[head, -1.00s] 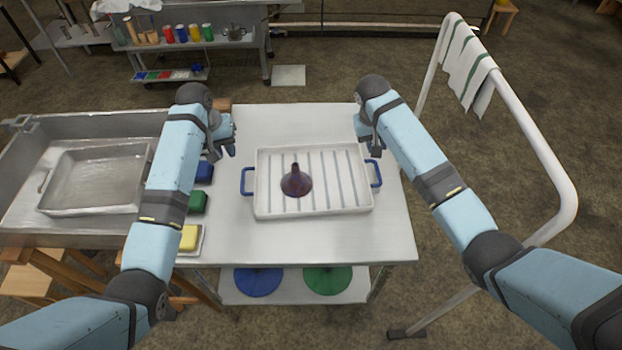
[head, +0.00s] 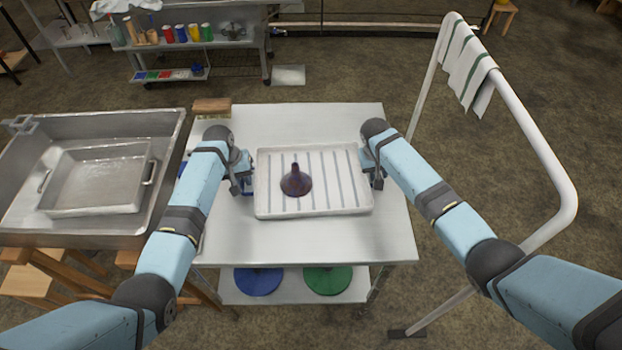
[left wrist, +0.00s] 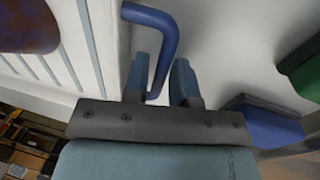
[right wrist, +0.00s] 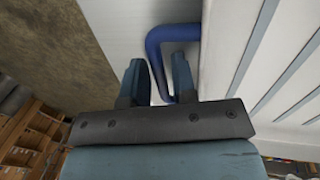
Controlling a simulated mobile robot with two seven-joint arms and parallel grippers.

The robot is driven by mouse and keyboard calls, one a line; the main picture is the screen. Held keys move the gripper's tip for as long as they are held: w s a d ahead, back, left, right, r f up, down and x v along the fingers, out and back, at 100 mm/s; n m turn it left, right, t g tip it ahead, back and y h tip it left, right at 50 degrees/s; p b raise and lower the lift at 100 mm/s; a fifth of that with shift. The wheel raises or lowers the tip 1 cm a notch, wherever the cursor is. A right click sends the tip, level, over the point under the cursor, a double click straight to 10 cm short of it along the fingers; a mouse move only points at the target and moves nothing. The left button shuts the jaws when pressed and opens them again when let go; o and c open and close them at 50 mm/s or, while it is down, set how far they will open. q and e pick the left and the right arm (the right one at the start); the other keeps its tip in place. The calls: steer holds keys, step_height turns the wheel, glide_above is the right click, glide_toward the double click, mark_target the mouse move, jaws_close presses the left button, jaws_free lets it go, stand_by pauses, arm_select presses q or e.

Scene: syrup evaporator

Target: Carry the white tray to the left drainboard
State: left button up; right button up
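The white tray (head: 330,207) with grey-blue stripes lies flat on the steel table, and a dark red-brown funnel (head: 296,183) stands on it. My left gripper (head: 241,186) is at the tray's left end. In the left wrist view its open fingers (left wrist: 161,82) straddle the blue handle (left wrist: 164,50). My right gripper (head: 374,180) is at the right end. In the right wrist view its open fingers (right wrist: 158,82) straddle the other blue handle (right wrist: 155,50). A steel sink-like unit (head: 95,225) stands at the left; I cannot tell which part is the left drainboard.
A grey pan (head: 98,210) sits in the steel unit. Colored blocks left of the tray are mostly hidden by my left arm; a blue one (left wrist: 262,125) and a green one show in the left wrist view. A white rail (head: 540,130) with a towel stands at the right.

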arm_select(q)
jaws_close()
arm_select(e)
jaws_close()
arm_select(q)
steer(key=shift+r, duration=0.15)
arm_select(e)
steer(key=shift+r, duration=0.1)
